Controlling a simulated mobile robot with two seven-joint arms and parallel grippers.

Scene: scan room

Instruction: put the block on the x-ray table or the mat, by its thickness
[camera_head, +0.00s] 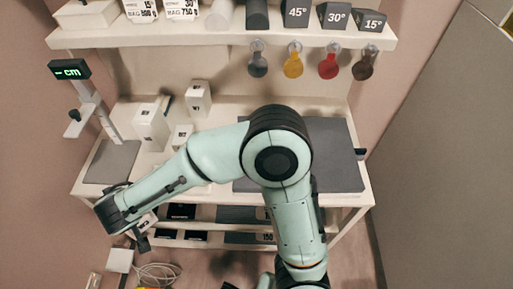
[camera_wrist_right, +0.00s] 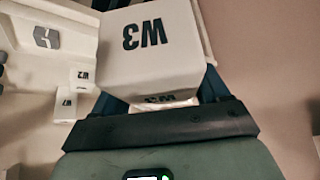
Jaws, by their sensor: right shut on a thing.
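My right gripper (camera_head: 142,234) is low at the left, by the table's front edge, shut on a white block (camera_wrist_right: 150,48) marked W3. In the right wrist view the block sits between the dark fingers. Only a small part of it shows in the head view (camera_head: 148,221). A grey plate (camera_head: 112,162) lies at the table's left end beside a post with a display (camera_head: 70,69) reading "-- cm". A large dark grey panel (camera_head: 335,145) covers the table's right part, partly behind my arm. I cannot tell which surface is the mat. My left gripper is out of view.
Several white blocks (camera_head: 151,126) stand on the white table (camera_head: 240,108). A shelf (camera_head: 225,38) above holds angle wedges and hanging coloured tags. Dark plates lie on lower shelves. A cable (camera_head: 158,273) lies on the floor. A grey panel (camera_head: 440,150) stands at right.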

